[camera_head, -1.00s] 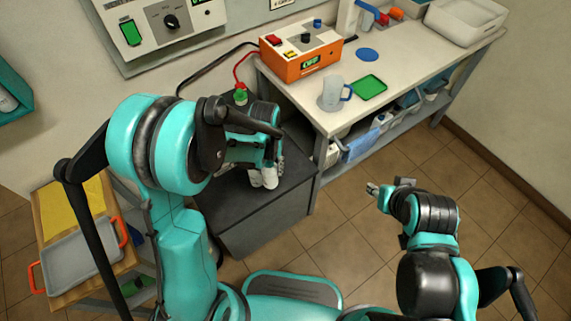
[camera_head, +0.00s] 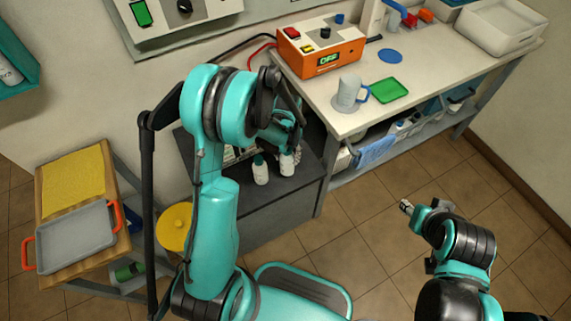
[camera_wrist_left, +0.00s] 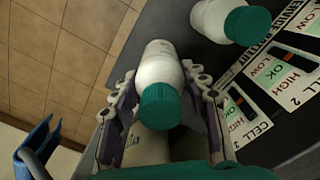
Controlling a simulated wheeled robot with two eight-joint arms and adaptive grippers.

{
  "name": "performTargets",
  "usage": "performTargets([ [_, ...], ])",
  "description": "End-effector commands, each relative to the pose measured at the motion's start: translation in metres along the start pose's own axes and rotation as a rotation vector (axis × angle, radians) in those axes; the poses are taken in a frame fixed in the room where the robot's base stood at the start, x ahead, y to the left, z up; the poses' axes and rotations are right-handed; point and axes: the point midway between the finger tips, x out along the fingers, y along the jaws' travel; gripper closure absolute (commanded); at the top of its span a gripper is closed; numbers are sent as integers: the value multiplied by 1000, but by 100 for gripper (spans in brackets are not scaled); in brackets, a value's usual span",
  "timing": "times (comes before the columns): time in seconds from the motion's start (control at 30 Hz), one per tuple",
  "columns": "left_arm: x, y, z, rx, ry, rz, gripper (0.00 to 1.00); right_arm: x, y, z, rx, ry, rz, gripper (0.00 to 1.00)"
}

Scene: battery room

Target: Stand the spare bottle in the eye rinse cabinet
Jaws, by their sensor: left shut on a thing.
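Two white bottles with green caps are at the top of the dark grey battery box (camera_head: 275,205). My left gripper (camera_wrist_left: 158,100) is shut on one bottle (camera_wrist_left: 157,68), which shows below the gripper in the head view (camera_head: 287,164). I cannot tell whether its base touches the box. The other bottle (camera_head: 260,170) stands free just beside it and also shows in the wrist view (camera_wrist_left: 212,18). The teal eye rinse cabinet (camera_head: 22,82) is on the wall at the far left, partly out of frame, with a white bottle (camera_head: 8,70) inside. My right gripper (camera_head: 407,207) is over the floor, its jaws unclear.
Cell labels (camera_wrist_left: 268,80) lie by the bottles. The bench (camera_head: 425,75) at right holds an orange meter (camera_head: 335,60), a jug (camera_head: 348,93) and a green tray (camera_head: 388,90). A wooden cart (camera_head: 100,255) with a grey tray (camera_head: 75,238) stands at left. Floor at right is clear.

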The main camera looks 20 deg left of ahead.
Motion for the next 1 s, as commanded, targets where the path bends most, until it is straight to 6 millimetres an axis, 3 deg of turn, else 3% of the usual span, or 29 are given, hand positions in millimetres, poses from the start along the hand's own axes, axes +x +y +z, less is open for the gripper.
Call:
performTargets([
  [0.17, 9, -6, -3, 0, 0, 0, 94, 4, 0, 3, 0, 0, 0, 60],
  [0.4, 44, -6, -3, 0, 0, 0, 94, 19, 0, 13, 0, 0, 0, 60],
  [0.8, 48, -6, -2, 0, 0, 0, 94, 21, 0, 15, 0, 0, 0, 60],
  [0.83, 47, -6, -2, 0, 0, 0, 47, 20, 0, 14, 0, 0, 0, 60],
  [0.9, 46, -6, -2, 0, 0, 0, 34, 20, 0, 14, 0, 0, 0, 60],
  [1.0, 46, -6, -2, 0, 0, 0, 34, 20, 0, 14, 0, 0, 0, 60],
])
